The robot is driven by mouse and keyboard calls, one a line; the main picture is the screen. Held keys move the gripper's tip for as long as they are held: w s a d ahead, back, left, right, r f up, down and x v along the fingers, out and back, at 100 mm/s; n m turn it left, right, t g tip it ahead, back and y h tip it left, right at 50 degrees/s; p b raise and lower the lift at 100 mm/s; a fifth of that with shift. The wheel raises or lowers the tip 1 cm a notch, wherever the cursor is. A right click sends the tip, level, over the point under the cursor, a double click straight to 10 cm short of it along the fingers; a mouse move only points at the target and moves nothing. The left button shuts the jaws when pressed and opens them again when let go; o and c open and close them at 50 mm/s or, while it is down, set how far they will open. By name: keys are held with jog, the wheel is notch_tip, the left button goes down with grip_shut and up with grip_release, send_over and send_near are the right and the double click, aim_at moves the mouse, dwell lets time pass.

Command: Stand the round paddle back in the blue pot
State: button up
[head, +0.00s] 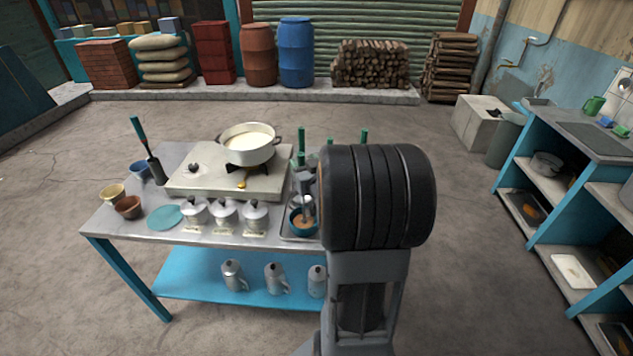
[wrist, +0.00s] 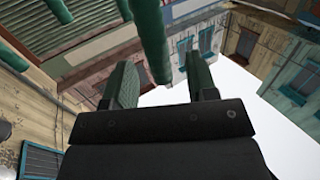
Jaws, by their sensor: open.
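My gripper (wrist: 162,85) is open in the wrist view, its two fingers apart. A green rod (wrist: 153,40) shows beyond and between the fingers, and I see no contact. A second green rod (wrist: 62,14) is at the upper left. In the head view my arm hides the gripper. Green upright handles (head: 301,159) stand at the table's right side, their lower ends partly hidden. A dark flat tool with a teal handle (head: 139,130) stands tilted at the left. A blue pot (head: 140,171) is beside it. I cannot tell which tool is the round paddle.
The metal-topped table (head: 185,231) holds a cooker (head: 205,182) with a pan of milk (head: 248,143). Several lidded pots (head: 225,214) line the front edge. A teal bowl (head: 296,226) with brown contents sits on a tray beside my arm. The floor left of the table is clear.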

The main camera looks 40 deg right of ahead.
jog(key=b+v, duration=0.9)
jog(key=v, duration=0.1)
jog(key=shift+s+b, duration=0.25)
jog(key=shift+b, duration=0.05)
jog(key=shift+a, duration=0.1)
